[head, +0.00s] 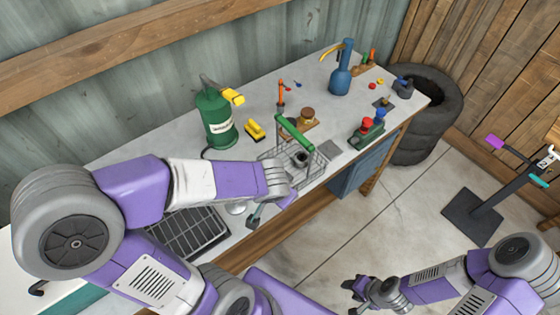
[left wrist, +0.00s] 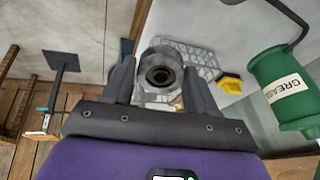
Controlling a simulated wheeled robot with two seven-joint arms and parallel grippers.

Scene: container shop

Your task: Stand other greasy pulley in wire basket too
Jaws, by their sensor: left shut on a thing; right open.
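The wire basket (head: 322,160) with a green handle (head: 294,133) stands on the bench near its front edge. A dark, round pulley (head: 301,158) shows inside it. My left gripper (head: 270,208) is in front of and to the left of the basket, over the bench edge. In the left wrist view it is shut on a grey pulley (left wrist: 160,72) with a dark central hole. Basket mesh (left wrist: 200,62) shows behind that pulley, apart from it as far as I can tell. The head view does not show the held pulley clearly. My right gripper (head: 360,294) is open and empty over the floor.
A green grease can (head: 215,122) and a yellow brush-like block (head: 255,130) stand behind the basket. A wooden block with a jar (head: 307,116) is behind it, a red-and-green item (head: 367,130) to its right. A dark grille (head: 190,233) lies left.

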